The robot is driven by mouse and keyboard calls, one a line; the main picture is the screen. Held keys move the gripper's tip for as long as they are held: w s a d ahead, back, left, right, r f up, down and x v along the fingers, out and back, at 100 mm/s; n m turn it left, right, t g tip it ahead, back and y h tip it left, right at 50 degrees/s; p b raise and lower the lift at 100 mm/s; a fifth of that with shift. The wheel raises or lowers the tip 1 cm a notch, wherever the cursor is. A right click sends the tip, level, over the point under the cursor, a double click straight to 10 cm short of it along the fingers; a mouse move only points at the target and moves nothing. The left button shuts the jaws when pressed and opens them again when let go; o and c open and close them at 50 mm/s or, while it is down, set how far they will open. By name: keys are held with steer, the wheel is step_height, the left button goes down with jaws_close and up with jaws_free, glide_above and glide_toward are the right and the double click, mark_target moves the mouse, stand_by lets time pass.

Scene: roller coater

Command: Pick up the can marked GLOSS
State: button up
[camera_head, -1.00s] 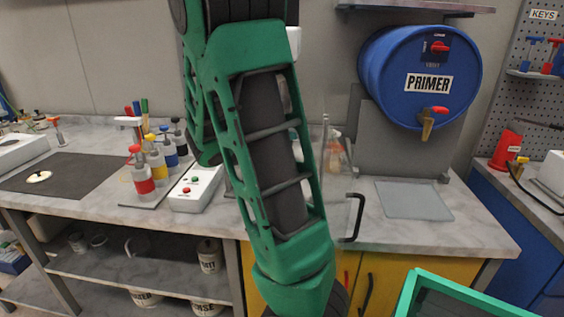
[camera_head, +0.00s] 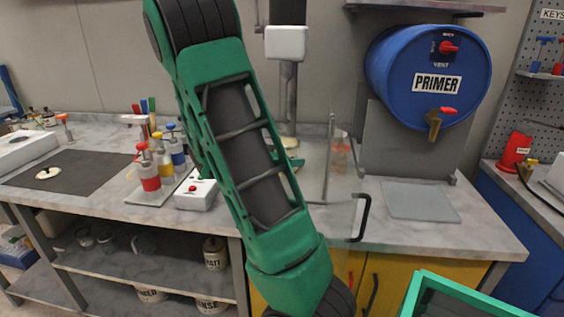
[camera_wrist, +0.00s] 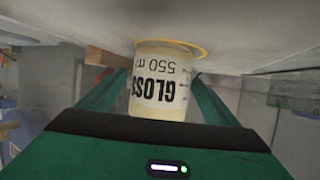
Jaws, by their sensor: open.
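The can marked GLOSS (camera_wrist: 158,102) is a pale, translucent container with black lettering and "550 ml" in the wrist view. Its lettering appears upside down there, and its far end meets a light surface (camera_wrist: 100,30) at the top of the picture. A yellow ring (camera_wrist: 197,48) shows around that end. My gripper (camera_wrist: 157,82) is open, with one green finger on each side of the can. I cannot tell whether the fingers touch it. In the head view the can and my gripper are hidden or out of frame.
A can marked MATT (camera_head: 214,256) stands on the bench's middle shelf (camera_head: 130,262), with more cans below. A blue PRIMER drum (camera_head: 425,75), pump bottles (camera_head: 148,172) and a white button box (camera_head: 195,193) are above. A green-rimmed bin (camera_head: 430,285) is at lower right.

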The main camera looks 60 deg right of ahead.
steer(key=shift+x, duration=2.75)
steer(key=c, duration=1.8)
steer(key=shift+c, duration=0.9)
